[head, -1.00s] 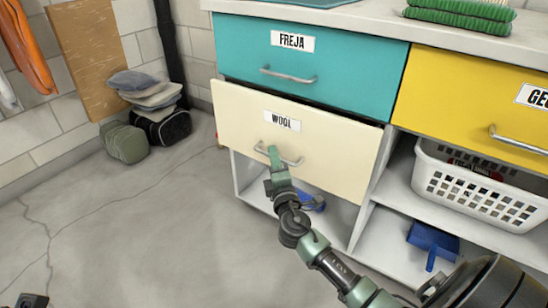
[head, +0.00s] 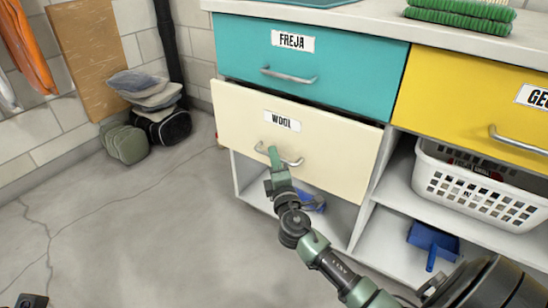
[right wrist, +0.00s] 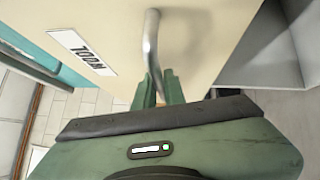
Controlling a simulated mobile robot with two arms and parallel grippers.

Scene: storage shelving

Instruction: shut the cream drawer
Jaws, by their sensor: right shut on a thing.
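The cream drawer (head: 296,150), labelled WOOL, sits below a teal drawer in the head view. Its front stands a little out from the cabinet, with a dark gap along its top edge. Its metal bar handle (head: 291,162) also shows in the right wrist view (right wrist: 150,45). My right gripper (head: 273,153) is shut on the handle near its left end; in the right wrist view the green fingers (right wrist: 159,88) close around the bar. My left gripper's fingers do not show; only a small dark part of mine is at the bottom left.
The teal drawer (head: 310,62), labelled FREJA, and the yellow drawer (head: 465,95) look shut. A white basket (head: 480,192) and a blue dustpan (head: 433,240) are on the right shelves. Cushions (head: 150,90) are stacked by the wall. The floor at left is clear.

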